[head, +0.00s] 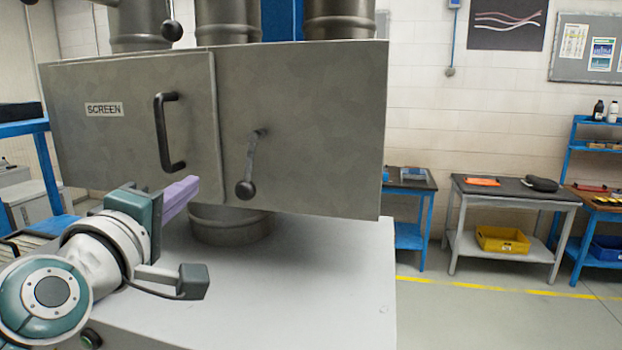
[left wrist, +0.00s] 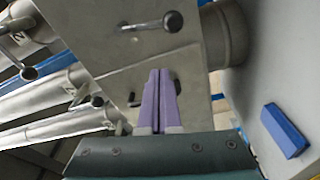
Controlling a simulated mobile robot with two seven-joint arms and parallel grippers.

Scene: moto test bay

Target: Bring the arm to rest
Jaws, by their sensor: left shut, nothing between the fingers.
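My left gripper (head: 181,192) is in the lower left of the head view, in front of the grey cabinet marked SCREEN (head: 290,130). Its purple fingers are together with nothing between them; they also show in the left wrist view (left wrist: 159,95). The fingers point at the cabinet's lower part, below the black door handle (head: 165,132). I cannot tell whether they touch the cabinet. The door looks shut. My right gripper is in neither view.
A lever with a black knob (head: 246,188) sticks out of the cabinet front. The cabinet stands over a pale bench top (head: 330,270). A blue block (left wrist: 284,130) lies on a pale surface in the wrist view. Worktables (head: 515,190) stand along the back wall, with open floor before them.

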